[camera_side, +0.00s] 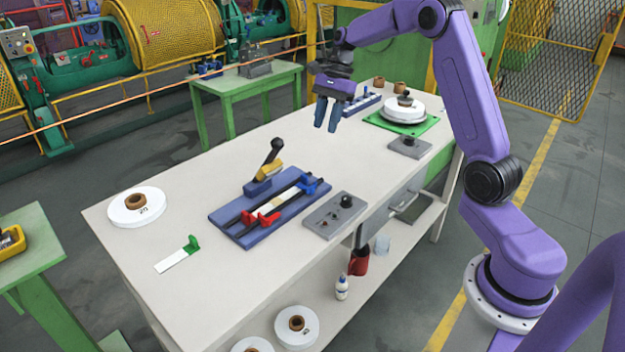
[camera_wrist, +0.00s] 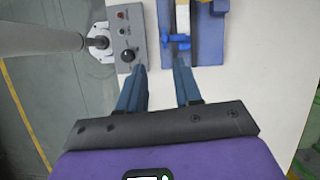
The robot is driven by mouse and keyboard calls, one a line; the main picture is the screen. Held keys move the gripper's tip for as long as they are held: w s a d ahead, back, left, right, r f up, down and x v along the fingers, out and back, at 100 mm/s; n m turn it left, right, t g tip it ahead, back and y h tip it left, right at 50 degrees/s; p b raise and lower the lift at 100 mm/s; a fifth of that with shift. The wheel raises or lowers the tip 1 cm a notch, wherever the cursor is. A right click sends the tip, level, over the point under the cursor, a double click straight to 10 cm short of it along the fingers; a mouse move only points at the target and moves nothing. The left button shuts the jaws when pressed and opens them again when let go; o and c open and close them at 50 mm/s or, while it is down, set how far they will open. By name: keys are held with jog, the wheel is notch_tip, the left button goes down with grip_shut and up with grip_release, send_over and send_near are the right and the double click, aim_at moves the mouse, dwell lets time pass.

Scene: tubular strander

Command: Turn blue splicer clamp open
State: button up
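The splicer is a blue base plate (camera_side: 228,222) on the table with black rails and a pale strip along it. The blue clamp (camera_side: 312,186) sits at its right end, and a red clamp (camera_side: 262,220) sits towards its left end. My gripper (camera_side: 327,117) is high above the table, behind and above the blue clamp, touching nothing. In the wrist view the blue clamp (camera_wrist: 177,40) lies just beyond my fingertips (camera_wrist: 160,66), nearer the right finger. The fingers are apart with nothing between them. I cannot tell whether the blue clamp is open or shut.
A lever with a black handle (camera_side: 272,152) stands up behind the splicer. A grey control box (camera_side: 335,215) with a black knob lies in front, close to the blue clamp. A white reel (camera_side: 137,206) is at the left.

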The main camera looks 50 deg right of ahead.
jog(key=d+m, duration=0.1)
jog(key=d, duration=0.1)
send_near(312, 183)
jog(key=x, duration=0.8)
jog(key=shift+a+f, duration=0.25)
jog(key=shift+f, duration=0.1)
grip_shut()
